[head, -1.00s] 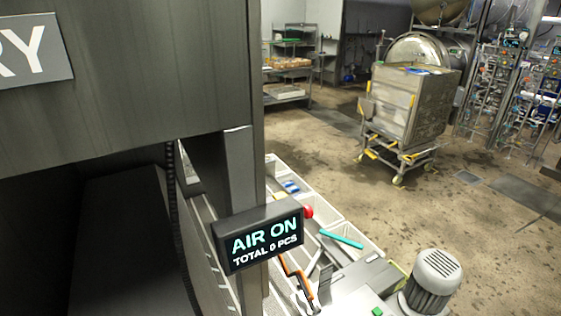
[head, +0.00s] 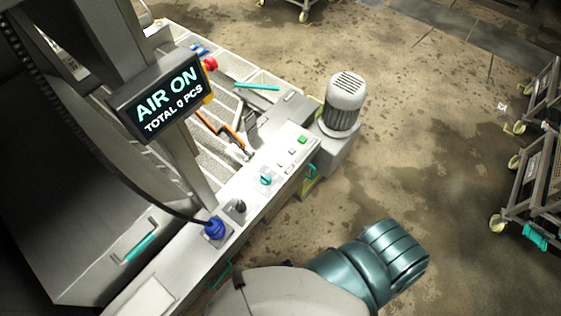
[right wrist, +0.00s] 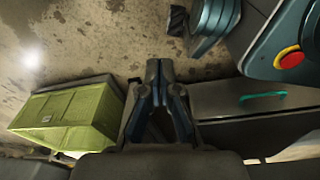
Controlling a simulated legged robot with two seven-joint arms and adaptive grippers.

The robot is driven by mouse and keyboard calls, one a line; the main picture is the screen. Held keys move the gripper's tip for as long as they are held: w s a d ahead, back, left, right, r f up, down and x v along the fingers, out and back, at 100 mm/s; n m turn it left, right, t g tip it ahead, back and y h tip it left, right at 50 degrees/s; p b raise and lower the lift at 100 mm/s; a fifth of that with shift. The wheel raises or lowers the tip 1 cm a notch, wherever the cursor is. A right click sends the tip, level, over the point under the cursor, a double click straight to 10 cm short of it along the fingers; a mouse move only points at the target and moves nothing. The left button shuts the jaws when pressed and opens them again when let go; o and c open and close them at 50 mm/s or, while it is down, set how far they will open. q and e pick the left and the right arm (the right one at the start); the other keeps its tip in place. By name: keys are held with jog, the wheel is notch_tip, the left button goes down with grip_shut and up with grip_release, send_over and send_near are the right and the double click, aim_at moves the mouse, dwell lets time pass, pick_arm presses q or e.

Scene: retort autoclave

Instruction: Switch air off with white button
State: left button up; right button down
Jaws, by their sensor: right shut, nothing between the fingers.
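The display (head: 160,97) reads "AIR ON, TOTAL 0 PCS" in the head view. Below it runs a pale control panel (head: 225,248). On it are a green button (head: 303,139), a small pale button that looks white (head: 292,151) just beside it, a teal knob (head: 265,178) and a black knob (head: 238,206). My right gripper (right wrist: 160,72) shows only in the right wrist view, shut and empty, with floor behind its tips. It touches no button there. A teal part of my arm is at the bottom of the head view. My left gripper is not in view.
A grey motor (head: 345,98) stands beyond the panel's far end. A blue plug (head: 214,228) with a black cable sits on the panel. A wheeled cart (head: 535,190) is at the right. A green crate (right wrist: 72,118) shows in the wrist view. Open floor lies right of the panel.

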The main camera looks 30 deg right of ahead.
jog(key=w+d+r+p, duration=0.2)
jog(key=w+r, duration=0.6)
jog(key=w, duration=0.4)
jog(key=m+t+p, duration=0.2)
jog(key=t+p, duration=0.2)
jog(key=p, duration=0.2)
send_near(281, 163)
jog(key=shift+w+d+r, duration=0.2)
jog(key=shift+d, duration=0.05)
jog(key=shift+f, duration=0.1)
jog(key=x, duration=0.6)
jog(key=shift+w+a+f, duration=0.1)
jog(key=shift+f, duration=0.35)
